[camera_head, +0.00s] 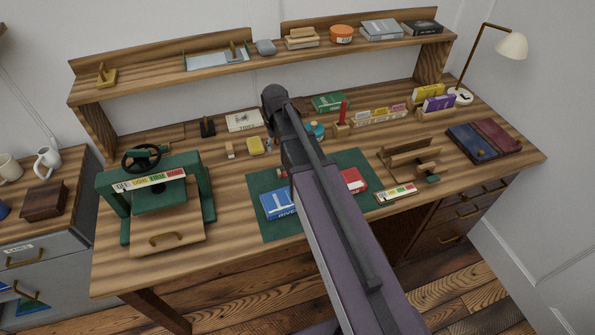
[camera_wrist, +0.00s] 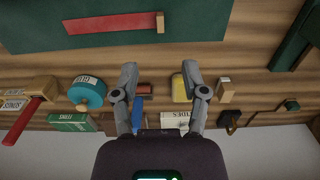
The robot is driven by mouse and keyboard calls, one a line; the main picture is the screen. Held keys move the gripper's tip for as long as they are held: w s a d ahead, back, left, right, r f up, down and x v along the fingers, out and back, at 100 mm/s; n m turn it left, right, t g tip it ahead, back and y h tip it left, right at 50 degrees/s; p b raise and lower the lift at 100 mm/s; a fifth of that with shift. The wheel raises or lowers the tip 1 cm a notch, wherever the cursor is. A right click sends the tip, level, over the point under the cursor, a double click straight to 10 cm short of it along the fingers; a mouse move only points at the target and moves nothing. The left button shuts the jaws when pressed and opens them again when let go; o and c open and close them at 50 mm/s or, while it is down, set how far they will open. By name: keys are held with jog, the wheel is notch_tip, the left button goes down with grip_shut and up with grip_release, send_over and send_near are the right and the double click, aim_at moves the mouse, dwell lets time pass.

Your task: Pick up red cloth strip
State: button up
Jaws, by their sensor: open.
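The red cloth strip (camera_wrist: 108,23) lies flat on the green mat (camera_wrist: 210,40) in the wrist view, near the top edge, with a small wooden piece at its right end. In the head view my arm covers most of that part of the mat (camera_head: 262,183); a small reddish end shows left of the arm. My gripper (camera_wrist: 159,75) is open and empty in the wrist view. The strip is above and left of the fingertips there, apart from them. My gripper is hidden behind my arm in the head view.
A blue book (camera_head: 278,205) and a red one (camera_head: 353,181) lie on the mat. A teal glue jar (camera_wrist: 87,92), a yellow block (camera_wrist: 181,88) and a green box (camera_wrist: 72,122) stand near the fingers. A green press (camera_head: 160,195) stands at left.

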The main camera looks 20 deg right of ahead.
jog(key=shift+w, duration=0.9)
jog(key=shift+f, duration=0.15)
jog(key=b, duration=0.9)
send_over(279, 170)
notch_tip(279, 170, down, 8)
jog(key=shift+a+f, duration=0.1)
jog(key=shift+f, duration=0.05)
jog(key=shift+f+b, duration=2.45)
jog(key=shift+f, duration=0.15)
grip_shut()
